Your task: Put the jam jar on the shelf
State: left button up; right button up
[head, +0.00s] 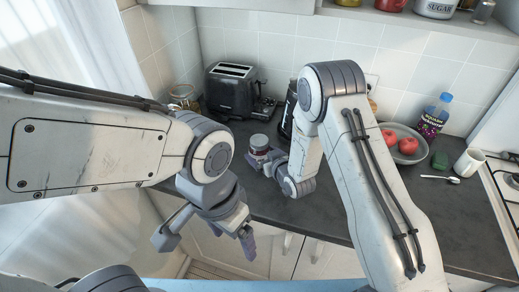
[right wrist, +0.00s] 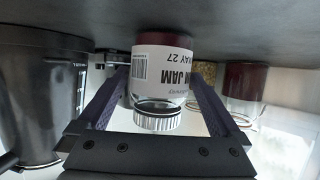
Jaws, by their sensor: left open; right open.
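The jam jar (head: 259,143) stands on the dark counter near the back, left of the middle in the head view. In the right wrist view, which looks upside down, the jam jar (right wrist: 163,62) shows dark red contents, a white label and a ribbed lid. My right gripper (right wrist: 158,95) is open, with a finger on either side of the jar; contact cannot be told. In the head view the right gripper (head: 268,160) is partly hidden beside the jar. My left gripper (head: 207,238) is open and empty in front of the counter. The shelf (head: 400,17) runs along the top.
A black toaster (head: 231,90) stands behind the jar. A plate (head: 409,140) of red fruit, a purple bottle (head: 434,115) and a white mug (head: 469,162) are at right. The shelf holds a sugar canister (head: 436,8). Another dark red jar (right wrist: 245,80) shows in the wrist view.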

jog(key=shift+x, duration=0.95)
jog(key=c, duration=1.5)
grip_shut()
jog(key=shift+r, duration=0.1)
jog(key=shift+r, duration=0.15)
